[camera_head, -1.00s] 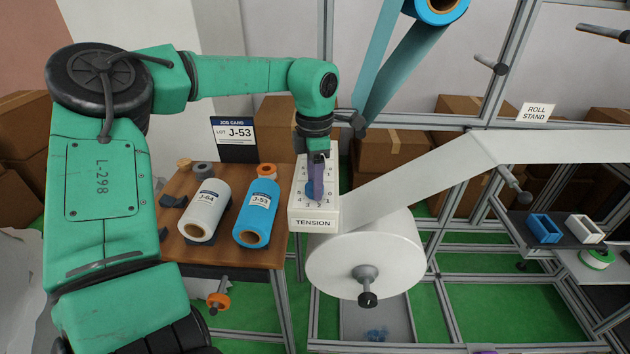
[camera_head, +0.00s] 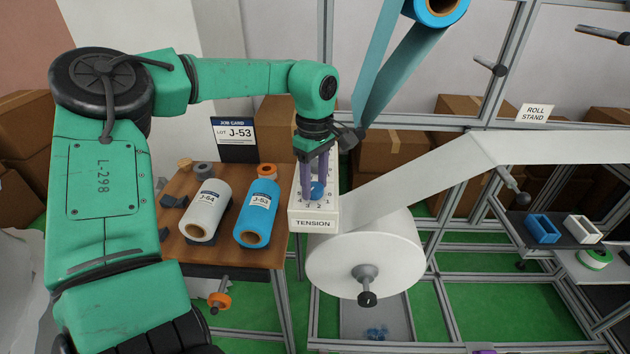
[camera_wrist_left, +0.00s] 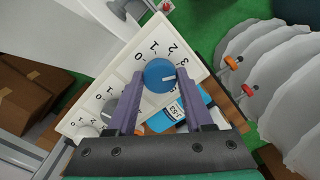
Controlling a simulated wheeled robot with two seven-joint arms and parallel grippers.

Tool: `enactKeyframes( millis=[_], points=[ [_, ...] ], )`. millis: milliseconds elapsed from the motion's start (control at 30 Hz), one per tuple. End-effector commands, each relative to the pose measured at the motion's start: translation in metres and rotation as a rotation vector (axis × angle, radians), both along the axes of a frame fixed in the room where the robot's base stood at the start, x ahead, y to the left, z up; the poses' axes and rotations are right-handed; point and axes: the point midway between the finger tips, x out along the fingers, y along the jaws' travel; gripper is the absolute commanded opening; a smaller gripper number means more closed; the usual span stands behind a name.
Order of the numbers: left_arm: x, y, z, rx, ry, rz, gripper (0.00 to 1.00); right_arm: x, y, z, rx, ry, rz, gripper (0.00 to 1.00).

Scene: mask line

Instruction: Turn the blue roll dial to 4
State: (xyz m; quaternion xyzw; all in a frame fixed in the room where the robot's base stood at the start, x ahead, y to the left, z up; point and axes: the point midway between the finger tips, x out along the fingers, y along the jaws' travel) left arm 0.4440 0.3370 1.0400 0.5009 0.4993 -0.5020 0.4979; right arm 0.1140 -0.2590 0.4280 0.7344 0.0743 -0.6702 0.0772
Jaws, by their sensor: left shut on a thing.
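The blue roll dial (camera_head: 318,189) is on the white TENSION box (camera_head: 313,223), beside the table's right edge. In the left wrist view the blue dial (camera_wrist_left: 159,75) shows a white pointer mark directed right and slightly down, past the printed 3. Printed 0, 1, 2 and 3 show around it; any figure beyond 3 is hidden by a finger. My left gripper (camera_head: 312,192) reaches down from above, its purple fingers shut on the blue dial, one on each side. The fingers show in the left wrist view too (camera_wrist_left: 158,88).
A white roll (camera_head: 198,222) and a blue roll (camera_head: 262,205) lie on the wooden table (camera_head: 180,258). A large white roll (camera_head: 345,262) hangs right of the box. A job card (camera_head: 236,132) stands behind.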

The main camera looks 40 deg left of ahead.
Motion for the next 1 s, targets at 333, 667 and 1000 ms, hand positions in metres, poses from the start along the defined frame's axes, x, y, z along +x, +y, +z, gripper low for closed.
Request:
enactKeyframes(
  millis=[333,667,1000],
  points=[
    [0.0023,0.0004,0.0037,0.002,-0.010,-0.308,0.00,0.0001,-0.0012,0.0037,-0.002,0.000,0.000,0.00],
    [0.0026,0.0007,0.0038,0.004,-0.011,-0.503,0.00,0.0002,-0.0018,0.0053,-0.002,0.000,0.000,0.00],
    [0.0029,0.0009,0.0039,0.005,-0.012,-0.565,0.00,0.0002,-0.0018,0.0057,-0.002,0.000,0.000,0.00]
  ],
)
